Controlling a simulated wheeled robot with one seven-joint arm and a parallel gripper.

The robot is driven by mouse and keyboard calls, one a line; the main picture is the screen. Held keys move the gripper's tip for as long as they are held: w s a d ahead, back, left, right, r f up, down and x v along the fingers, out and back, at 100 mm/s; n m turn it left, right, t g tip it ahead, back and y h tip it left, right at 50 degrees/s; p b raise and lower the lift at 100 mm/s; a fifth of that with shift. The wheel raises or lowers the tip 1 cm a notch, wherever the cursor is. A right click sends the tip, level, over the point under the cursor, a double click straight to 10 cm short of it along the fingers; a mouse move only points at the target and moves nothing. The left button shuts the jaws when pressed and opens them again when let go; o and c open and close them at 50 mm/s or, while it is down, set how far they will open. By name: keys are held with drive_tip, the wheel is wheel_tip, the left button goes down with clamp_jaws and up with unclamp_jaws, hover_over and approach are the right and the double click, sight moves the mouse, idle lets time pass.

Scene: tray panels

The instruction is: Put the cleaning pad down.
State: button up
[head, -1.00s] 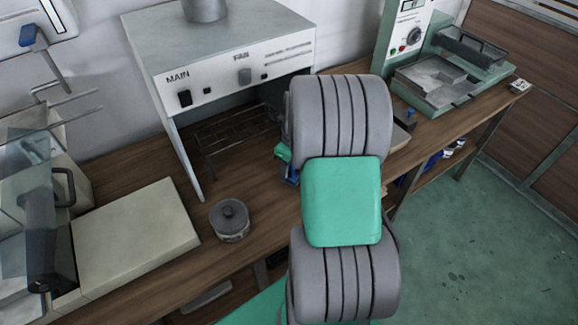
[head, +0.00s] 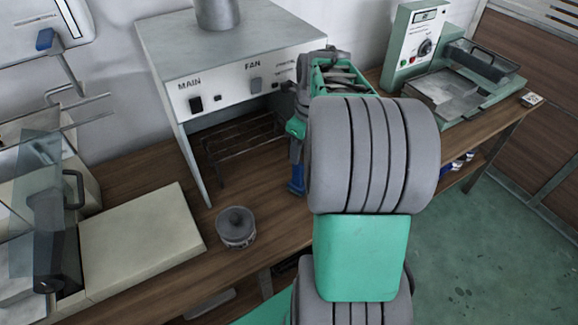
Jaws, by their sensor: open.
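My gripper (head: 297,186) points down over the wooden bench, just right of the fume hood's opening. Its blue end shows beside my large grey and green arm links, which hide part of it. The gripper is open. I cannot make out the cleaning pad; no pad shows clearly at the gripper or on the visible bench. The bench right of and behind the arm is partly hidden.
A fume hood (head: 229,65) with a dark rack (head: 240,147) under it stands behind. Green equipment (head: 414,45) stands back right. Bare bench (head: 265,205) lies between pot and gripper.

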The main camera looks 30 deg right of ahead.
drive_tip(key=s+a+r+n+t, duration=0.1)
drive_tip(key=s+a+n, duration=0.3)
drive_tip(key=a+n, duration=0.6)
drive_tip(key=s+a+r+n+t, duration=0.1)
drive_tip(key=s+a+n, duration=0.3)
drive_tip(key=a+n, duration=0.7)
drive_tip(key=n, duration=1.1)
drive_tip(key=shift+s+a, duration=0.25)
drive_tip(key=shift+a, duration=0.05)
drive_tip(key=shift+c, duration=0.5)
